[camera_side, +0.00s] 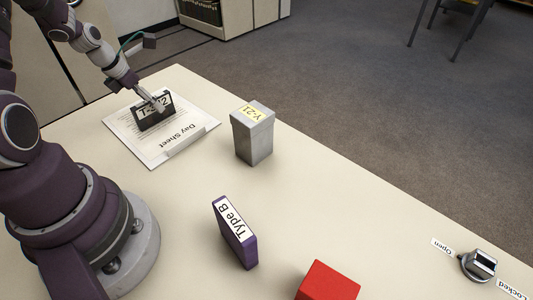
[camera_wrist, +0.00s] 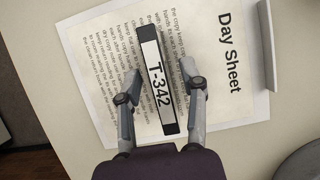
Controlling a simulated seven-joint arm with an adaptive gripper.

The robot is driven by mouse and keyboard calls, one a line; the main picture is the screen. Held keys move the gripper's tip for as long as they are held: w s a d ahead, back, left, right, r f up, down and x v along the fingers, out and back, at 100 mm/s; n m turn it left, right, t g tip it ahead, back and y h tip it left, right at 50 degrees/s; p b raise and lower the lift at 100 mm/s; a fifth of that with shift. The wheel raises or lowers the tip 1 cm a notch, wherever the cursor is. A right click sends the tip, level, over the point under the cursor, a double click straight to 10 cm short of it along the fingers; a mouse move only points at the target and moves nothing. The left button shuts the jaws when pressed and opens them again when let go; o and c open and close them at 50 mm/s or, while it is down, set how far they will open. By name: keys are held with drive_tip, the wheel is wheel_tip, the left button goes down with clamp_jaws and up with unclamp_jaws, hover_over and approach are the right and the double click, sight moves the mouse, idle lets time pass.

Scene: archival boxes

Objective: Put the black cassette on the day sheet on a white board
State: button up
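The black cassette (camera_side: 154,117) with a white label stands on edge on the day sheet (camera_side: 196,118). The sheet lies on a white board (camera_side: 118,128). In the wrist view the cassette (camera_wrist: 147,42) reads "T-342" and sits over the sheet's printed lines, beside the "Day Sheet" heading (camera_wrist: 229,52). My gripper (camera_side: 157,102) is at the cassette's top, with part of the label hidden behind a finger. In the wrist view my gripper (camera_wrist: 160,67) is open, one finger on each side of the cassette, with small gaps visible.
A grey box (camera_side: 253,140) labelled "Y-21" stands right of the board. A purple "Type B" case (camera_side: 236,235) and a red block (camera_side: 328,281) are nearer the front. A metal knob (camera_side: 478,265) with "Open" and "Locked" labels is at far right.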

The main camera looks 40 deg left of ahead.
drive_tip(key=shift+r, duration=0.15)
drive_tip(key=v, duration=1.2)
drive_tip(key=d+r+m, duration=0.3)
drive_tip(key=d+m, duration=0.7)
drive_tip(key=m, duration=0.8)
drive_tip(key=s+d+r+m+t, duration=0.1)
drive_tip(key=d+r+m, duration=0.2)
drive_tip(key=d+m, duration=0.8)
drive_tip(key=m, duration=0.7)
drive_tip(key=shift+s, duration=0.3)
